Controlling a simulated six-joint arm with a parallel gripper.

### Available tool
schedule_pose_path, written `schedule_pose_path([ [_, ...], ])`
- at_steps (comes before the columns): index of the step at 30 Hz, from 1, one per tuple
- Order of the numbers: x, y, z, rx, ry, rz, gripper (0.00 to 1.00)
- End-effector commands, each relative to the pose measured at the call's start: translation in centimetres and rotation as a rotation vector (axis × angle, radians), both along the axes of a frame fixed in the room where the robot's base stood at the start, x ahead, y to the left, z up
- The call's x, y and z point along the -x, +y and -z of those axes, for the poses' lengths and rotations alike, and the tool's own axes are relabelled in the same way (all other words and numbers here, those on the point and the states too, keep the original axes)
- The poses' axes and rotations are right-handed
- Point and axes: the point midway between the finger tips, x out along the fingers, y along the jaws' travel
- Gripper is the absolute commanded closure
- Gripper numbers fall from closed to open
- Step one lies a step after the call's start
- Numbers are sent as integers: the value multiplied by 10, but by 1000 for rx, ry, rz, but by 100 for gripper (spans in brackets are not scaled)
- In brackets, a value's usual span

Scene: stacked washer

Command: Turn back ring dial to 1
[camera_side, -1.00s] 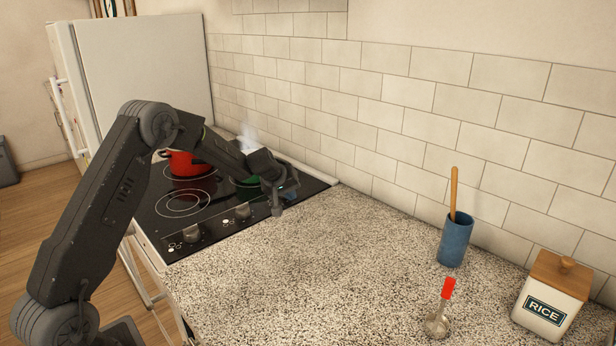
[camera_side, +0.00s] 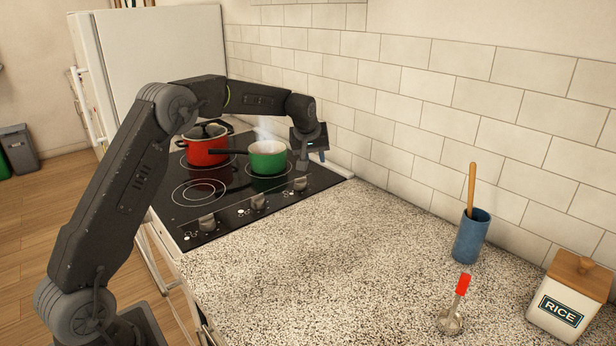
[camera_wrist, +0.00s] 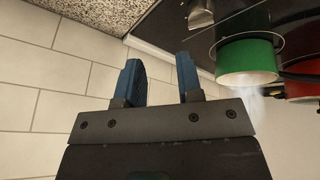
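Three grey dials stand in a row along the hob's near strip in the side view: a left dial (camera_side: 207,222), a middle dial (camera_side: 258,201) and a right dial (camera_side: 300,184). Which one the task calls the back ring dial, and their settings, I cannot read. One dial (camera_wrist: 200,14) shows at the top of the wrist view, beside the green pot. My gripper (camera_side: 321,156) is raised near the tiled wall, right of the green pot, apart from the dials. Its blue fingers (camera_wrist: 159,68) are spread with nothing between them.
A steaming green pot (camera_side: 268,157) and a red pot (camera_side: 205,146) stand on the black hob (camera_side: 230,225). The tiled wall (camera_side: 375,125) is close to my gripper. The speckled worktop (camera_side: 330,250) is largely clear; a blue pot (camera_side: 471,238) and rice jar (camera_side: 566,300) stand right.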

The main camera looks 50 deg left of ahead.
Motion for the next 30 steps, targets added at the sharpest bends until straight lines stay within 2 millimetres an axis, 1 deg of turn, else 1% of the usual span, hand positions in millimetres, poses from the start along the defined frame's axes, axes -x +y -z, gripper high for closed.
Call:
schedule_pose_path([
  [1,5,11,-5,-30,42,-12,62],
  [3,14,23,-11,-64,95,-29,55],
  [6,20,33,-14,-91,140,-45,45],
  [9,20,37,-9,-98,151,-49,36],
  [10,20,38,-5,-97,152,-49,33],
  [14,15,44,15,-95,153,-48,33],
  [21,3,58,62,-94,152,-48,33],
  [24,-3,63,79,-95,149,-47,33],
  [27,-6,68,93,-94,149,-48,33],
  [30,-9,71,103,-94,148,-48,33],
])
